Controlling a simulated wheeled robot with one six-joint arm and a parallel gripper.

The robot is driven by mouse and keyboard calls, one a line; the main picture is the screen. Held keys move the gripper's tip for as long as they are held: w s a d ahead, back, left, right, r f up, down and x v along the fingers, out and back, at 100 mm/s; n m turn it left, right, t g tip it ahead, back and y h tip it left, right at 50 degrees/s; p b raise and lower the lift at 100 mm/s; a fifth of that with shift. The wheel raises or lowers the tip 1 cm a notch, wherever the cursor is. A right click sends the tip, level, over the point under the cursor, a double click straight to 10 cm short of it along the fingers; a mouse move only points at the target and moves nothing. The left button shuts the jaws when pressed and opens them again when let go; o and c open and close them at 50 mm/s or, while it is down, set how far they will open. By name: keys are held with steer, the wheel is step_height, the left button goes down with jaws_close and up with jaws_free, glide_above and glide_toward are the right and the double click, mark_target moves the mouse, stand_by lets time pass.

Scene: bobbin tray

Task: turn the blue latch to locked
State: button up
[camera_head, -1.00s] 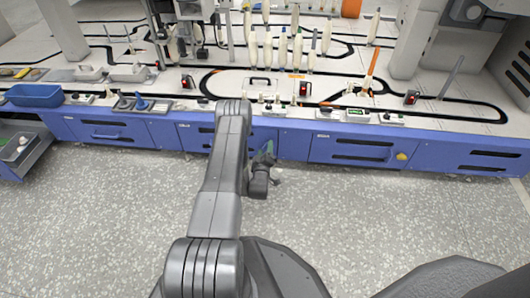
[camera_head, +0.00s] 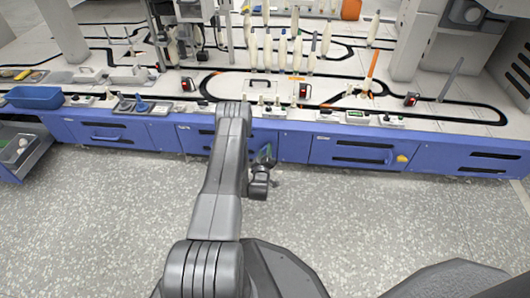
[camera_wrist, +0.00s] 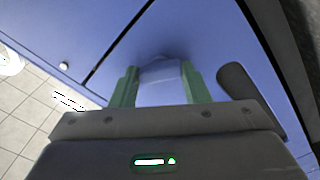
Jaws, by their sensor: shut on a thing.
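The blue latch (camera_wrist: 162,75) is a small blue block on the blue cabinet front, between my gripper's two green fingers in the wrist view. My gripper (camera_wrist: 160,88) is shut on it, a finger on each side. In the head view my gripper (camera_head: 265,154) is at the blue front panel below the tray's edge. The latch is hidden there behind the gripper. How far the latch is turned cannot be told.
A dark rounded piece (camera_wrist: 238,84) sits close to the right finger in the wrist view. A blue bin (camera_head: 35,96) stands at the left. The floor in front is clear.

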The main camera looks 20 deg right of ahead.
steer(key=m, duration=1.1)
steer(key=shift+m, duration=0.4)
stand_by(0.3)
steer(key=o, duration=1)
steer(key=shift+s, duration=0.1)
steer(key=p+v, duration=0.4)
steer(key=v, duration=0.9)
steer(key=shift+s+a+p, duration=0.25)
steer(key=shift+p, duration=0.05)
